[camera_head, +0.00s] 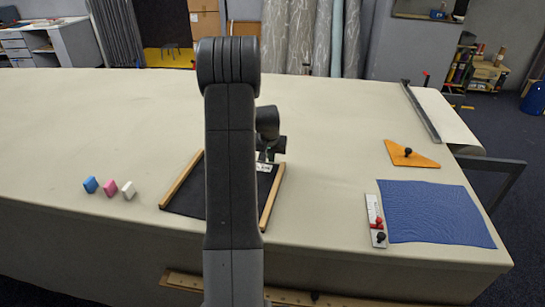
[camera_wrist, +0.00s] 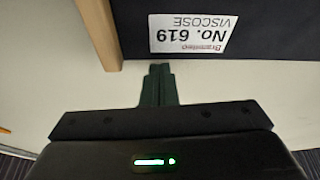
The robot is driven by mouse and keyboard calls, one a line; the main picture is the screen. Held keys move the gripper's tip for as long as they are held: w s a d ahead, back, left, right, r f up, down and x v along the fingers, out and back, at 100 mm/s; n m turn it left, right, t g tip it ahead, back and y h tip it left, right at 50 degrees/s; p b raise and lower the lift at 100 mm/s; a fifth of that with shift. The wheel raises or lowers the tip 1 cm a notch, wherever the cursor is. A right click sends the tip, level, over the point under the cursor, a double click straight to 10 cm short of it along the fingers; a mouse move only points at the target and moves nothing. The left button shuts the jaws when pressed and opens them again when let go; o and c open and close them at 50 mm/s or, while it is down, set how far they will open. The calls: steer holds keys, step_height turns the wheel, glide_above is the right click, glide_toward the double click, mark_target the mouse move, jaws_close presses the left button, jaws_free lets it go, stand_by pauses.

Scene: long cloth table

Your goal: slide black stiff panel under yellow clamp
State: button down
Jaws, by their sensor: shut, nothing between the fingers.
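The black stiff panel (camera_head: 187,200) lies flat on the table between two wooden strips, with my arm covering its middle in the head view. In the wrist view the dark panel (camera_wrist: 285,25) fills the top right, with a white label (camera_wrist: 193,34) reading "No. 619 VISCOSE" upside down. My gripper (camera_wrist: 158,70) is shut and empty, with its fingertips over the pale cloth just off the panel's edge. In the head view my gripper (camera_head: 265,157) is by the panel's far edge, mostly behind my arm. I cannot make out a yellow clamp.
The right wooden strip (camera_head: 272,198) shows beside the panel; the left one (camera_head: 181,180) borders it too. Blue, pink and white blocks stand at the left. An orange triangle (camera_head: 412,155), a blue cloth (camera_head: 435,213) and a pale bar with knobs lie at the right.

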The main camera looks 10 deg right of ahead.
steer(key=shift+s+a+f+b, duration=0.15)
steer(key=shift+s+a+b, duration=0.1)
steer(key=shift+s, duration=0.35)
steer(key=shift+s+a+f+b, duration=0.1)
steer(key=shift+s+a+b, duration=0.1)
steer(key=shift+s, duration=0.4)
